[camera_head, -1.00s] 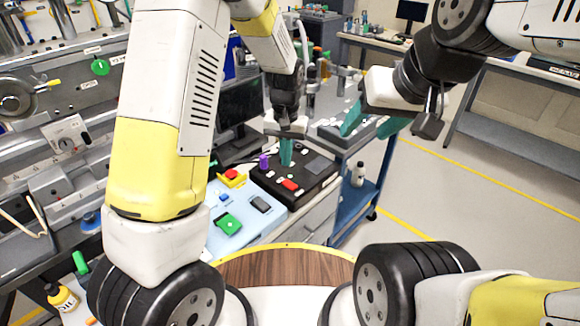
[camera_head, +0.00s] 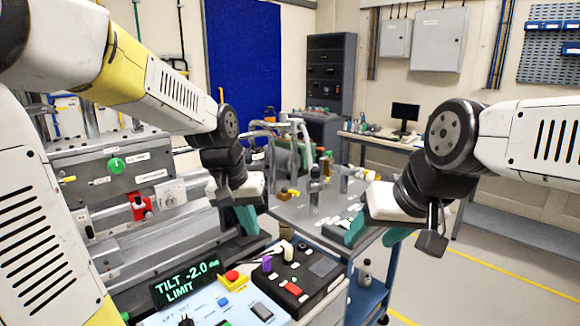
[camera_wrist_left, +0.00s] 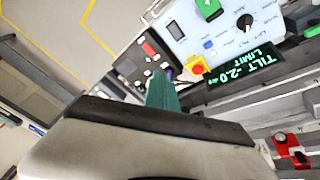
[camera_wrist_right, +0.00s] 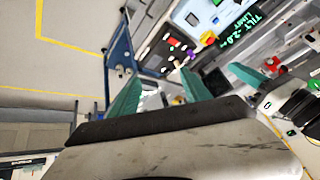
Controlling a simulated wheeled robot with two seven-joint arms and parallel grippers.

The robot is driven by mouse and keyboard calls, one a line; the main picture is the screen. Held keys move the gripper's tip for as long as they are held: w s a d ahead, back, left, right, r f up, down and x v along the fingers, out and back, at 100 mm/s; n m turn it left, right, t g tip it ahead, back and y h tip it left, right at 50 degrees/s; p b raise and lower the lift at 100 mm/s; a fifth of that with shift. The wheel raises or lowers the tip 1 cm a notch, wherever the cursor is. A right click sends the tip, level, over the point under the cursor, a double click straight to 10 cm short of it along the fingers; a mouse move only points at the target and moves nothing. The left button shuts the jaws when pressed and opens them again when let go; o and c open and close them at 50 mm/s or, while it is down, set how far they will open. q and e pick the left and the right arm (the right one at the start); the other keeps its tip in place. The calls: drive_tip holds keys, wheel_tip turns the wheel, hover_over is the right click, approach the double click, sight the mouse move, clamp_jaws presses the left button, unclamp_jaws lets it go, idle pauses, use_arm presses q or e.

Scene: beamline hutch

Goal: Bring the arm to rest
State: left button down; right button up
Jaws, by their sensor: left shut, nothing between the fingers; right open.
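My left gripper (camera_head: 246,218) is shut and empty, with teal fingers, in the air above and behind the control panels in the head view. Its closed fingers also show in the left wrist view (camera_wrist_left: 162,92), apart from the panels. My right gripper (camera_head: 374,236) is open and empty, in the air over the front of the grey cart top. Its two spread teal fingers show in the right wrist view (camera_wrist_right: 158,88). A display (camera_head: 185,284) reads "TILT -2.0 deg LIMIT". A black control box (camera_head: 300,275) with a red button stands right of the light-blue panel (camera_head: 228,304).
The grey cart (camera_head: 325,212) carries several bottles and small parts. A bench with a monitor (camera_head: 405,113) stands at the back wall. A blue board (camera_head: 244,60) and a dark cabinet (camera_head: 330,72) stand behind. The floor at right is clear.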

use_arm(q)
drive_tip(key=s+a+r+t, duration=0.1)
drive_tip(key=s+a+r, duration=0.1)
drive_tip(key=s, duration=0.4)
drive_tip(key=s+a+r+n+t, duration=0.1)
drive_tip(key=s+a+r+t, duration=0.1)
drive_tip(key=s, duration=0.4)
drive_tip(key=shift+s+a+r, duration=0.3)
drive_tip(key=shift+a+r, duration=0.45)
drive_tip(key=shift+r, duration=0.2)
